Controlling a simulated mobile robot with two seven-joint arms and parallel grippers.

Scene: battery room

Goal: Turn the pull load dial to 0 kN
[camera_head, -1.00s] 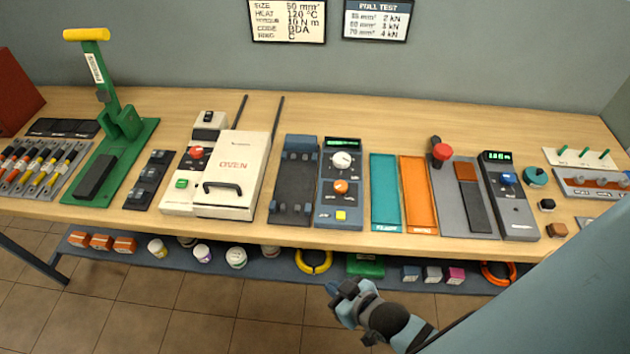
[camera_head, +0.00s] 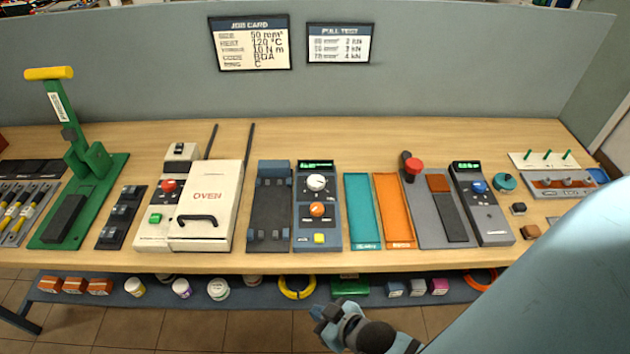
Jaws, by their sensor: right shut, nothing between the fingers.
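A blue-grey control box (camera_head: 335,238) stands mid-bench with a green display, a white dial (camera_head: 316,182), an orange dial (camera_head: 317,210) and a yellow button. A second grey box (camera_head: 492,225) further right has a green display and a blue dial (camera_head: 479,187). The labels are too small to tell which is the pull load dial, and I cannot read the settings. My right gripper (camera_head: 328,318) is shut and empty, in front of the bench and below its front edge, apart from all dials. My left gripper is out of view.
The wooden bench (camera_head: 380,135) also holds a green lever press (camera_head: 88,165), a white oven (camera_head: 215,200), a dark clamp fixture (camera_head: 270,205), teal and orange strips and a red knob (camera_head: 413,166). A lower shelf (camera_head: 240,300) carries jars and rings. My arm covers the lower right.

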